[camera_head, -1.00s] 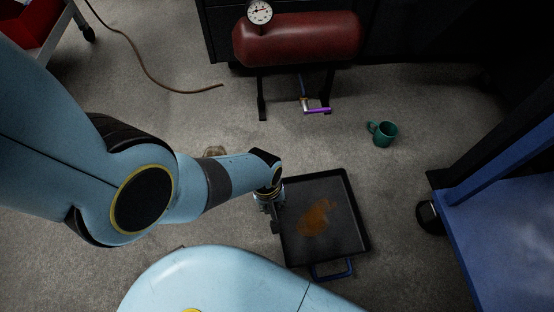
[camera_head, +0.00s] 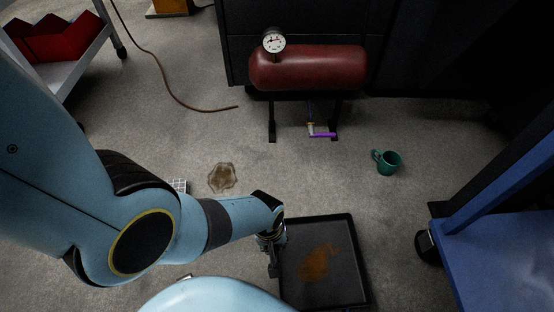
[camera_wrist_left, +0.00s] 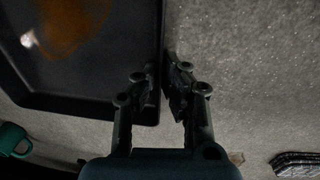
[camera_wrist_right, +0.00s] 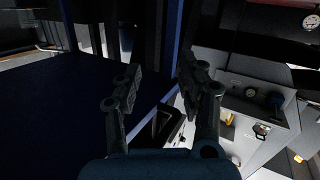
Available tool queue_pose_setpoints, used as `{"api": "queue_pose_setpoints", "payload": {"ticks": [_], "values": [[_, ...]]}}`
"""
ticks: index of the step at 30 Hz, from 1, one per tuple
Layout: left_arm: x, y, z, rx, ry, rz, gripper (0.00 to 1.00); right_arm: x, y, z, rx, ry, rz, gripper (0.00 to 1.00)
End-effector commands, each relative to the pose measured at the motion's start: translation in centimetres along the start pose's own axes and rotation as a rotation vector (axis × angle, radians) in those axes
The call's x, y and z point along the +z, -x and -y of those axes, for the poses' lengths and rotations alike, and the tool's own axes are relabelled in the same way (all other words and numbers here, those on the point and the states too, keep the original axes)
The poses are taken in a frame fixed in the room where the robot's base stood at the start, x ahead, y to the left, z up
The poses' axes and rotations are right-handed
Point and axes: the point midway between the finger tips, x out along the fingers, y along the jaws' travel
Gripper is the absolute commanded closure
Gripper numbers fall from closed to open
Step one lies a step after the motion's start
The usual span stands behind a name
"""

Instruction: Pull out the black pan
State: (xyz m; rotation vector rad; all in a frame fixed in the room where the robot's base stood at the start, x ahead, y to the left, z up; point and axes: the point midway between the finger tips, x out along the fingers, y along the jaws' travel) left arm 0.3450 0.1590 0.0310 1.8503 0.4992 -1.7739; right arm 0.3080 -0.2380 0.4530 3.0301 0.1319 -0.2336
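The black pan (camera_head: 350,262) is a shallow square tray on the floor, low in the head view, with an orange-brown stain (camera_head: 319,263) inside. Its wall also shows in the left wrist view (camera_wrist_left: 80,106). My left gripper (camera_head: 272,265) is at the pan's left side. In the left wrist view my left gripper (camera_wrist_left: 164,75) has one finger inside the wall and one outside, close together, and looks shut on the rim. My right gripper (camera_wrist_right: 158,85) is open and empty, near blue and dark structures.
A red tank (camera_head: 310,68) on black legs, with a purple-handled valve (camera_head: 323,134), stands behind the pan. A green mug (camera_head: 390,162) is on the floor. A blue cabinet (camera_head: 495,255) is at right. Floor between is clear.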

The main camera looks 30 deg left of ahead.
Motion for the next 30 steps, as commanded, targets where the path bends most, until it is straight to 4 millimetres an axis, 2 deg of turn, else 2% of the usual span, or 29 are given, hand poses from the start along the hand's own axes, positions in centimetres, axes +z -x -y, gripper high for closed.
{"api": "queue_pose_setpoints", "payload": {"ticks": [1, 10, 12, 17, 30], "values": [[0.5, -0.1, 0.34, -0.006, -0.004, 0.008, 1.0, 0.1, 0.13, 0.02, 0.0, -0.001, 0.005, 0.6], [0.72, -0.17, 0.52, -0.009, -0.006, 0.012, 1.0, 0.06, 0.11, 0.01, 0.001, -0.002, 0.003, 0.6], [0.76, -0.18, 0.55, -0.01, -0.006, 0.012, 0.88, 0.0, 0.03, 0.0, 0.001, -0.002, 0.001, 0.6], [0.86, -0.21, 0.64, -0.011, -0.006, 0.014, 0.67, -0.12, -0.12, -0.02, 0.002, -0.001, -0.005, 0.6], [0.94, 0.34, 0.66, -0.012, -0.005, 0.016, 0.67, -0.25, -0.22, -0.04, 0.002, -0.001, -0.01, 0.6]]}}
